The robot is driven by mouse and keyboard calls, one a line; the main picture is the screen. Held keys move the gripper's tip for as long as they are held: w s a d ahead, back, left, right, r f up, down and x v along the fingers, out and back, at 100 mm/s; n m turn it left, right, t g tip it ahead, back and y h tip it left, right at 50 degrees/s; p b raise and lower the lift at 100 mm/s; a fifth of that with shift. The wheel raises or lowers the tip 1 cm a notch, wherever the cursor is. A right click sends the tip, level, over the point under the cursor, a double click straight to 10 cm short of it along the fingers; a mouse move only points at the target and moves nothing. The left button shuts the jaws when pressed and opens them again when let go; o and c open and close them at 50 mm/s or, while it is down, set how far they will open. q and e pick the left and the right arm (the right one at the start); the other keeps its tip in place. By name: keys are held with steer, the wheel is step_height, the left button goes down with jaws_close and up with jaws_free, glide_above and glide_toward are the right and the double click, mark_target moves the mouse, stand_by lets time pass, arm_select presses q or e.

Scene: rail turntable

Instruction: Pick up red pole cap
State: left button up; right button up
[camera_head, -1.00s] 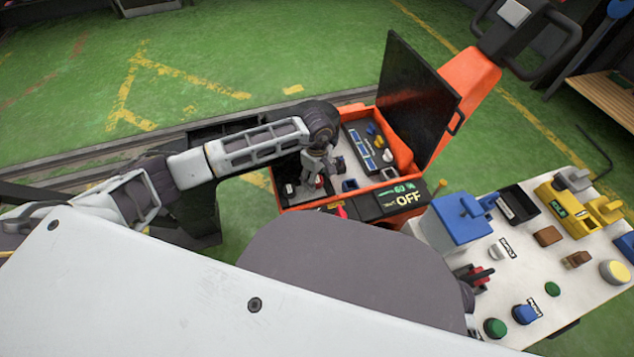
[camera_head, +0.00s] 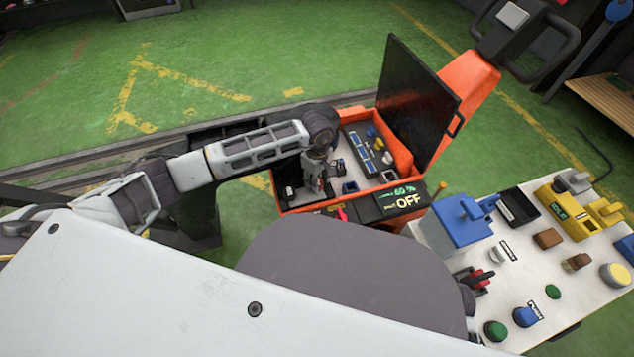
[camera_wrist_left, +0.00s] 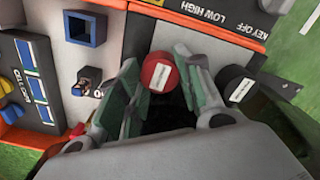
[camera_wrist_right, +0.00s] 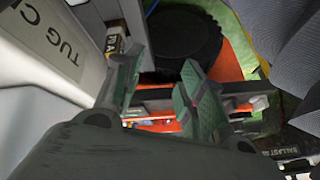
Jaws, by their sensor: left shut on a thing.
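The red pole cap (camera_wrist_left: 158,76), round with a white label, is between the fingers of my left gripper (camera_wrist_left: 158,88) in the left wrist view. The gripper is shut on it. In the head view my left gripper (camera_head: 316,180) points down into the left part of the orange box (camera_head: 283,190), and the cap is mostly hidden there. A black cap (camera_wrist_left: 236,84) with a white label is just outside the right finger. My right gripper (camera_wrist_right: 160,75) is open and empty in the right wrist view.
The orange box's black lid (camera_head: 415,100) stands raised at its right. A blue square socket (camera_wrist_left: 85,28) and a battery-like blue panel (camera_wrist_left: 35,75) are inside the box. A white table (camera_head: 560,310) with several coloured parts is at the right.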

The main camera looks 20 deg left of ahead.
arm_select(q)
steer(key=shift+r, duration=0.15)
steer(key=shift+r+p, duration=0.3)
steer(key=shift+r, duration=0.35)
step_height(320, 180, up, 7)
steer(key=shift+f+p, duration=0.1)
steer(key=shift+p, duration=0.95)
steer(key=shift+r, duration=0.8)
arm_select(e)
step_height(320, 180, up, 7)
steer(key=d+g+h, duration=0.1)
steer(key=shift+s+d+f, duration=0.2)
steer(key=shift+s+d, duration=0.2)
arm_select(q)
steer(key=shift+o, duration=0.8)
steer(key=c, duration=0.3)
arm_select(e)
steer(key=shift+f, duration=0.1)
arm_select(q)
steer(key=shift+d, duration=0.15)
arm_select(e)
steer(key=shift+s, duration=0.2)
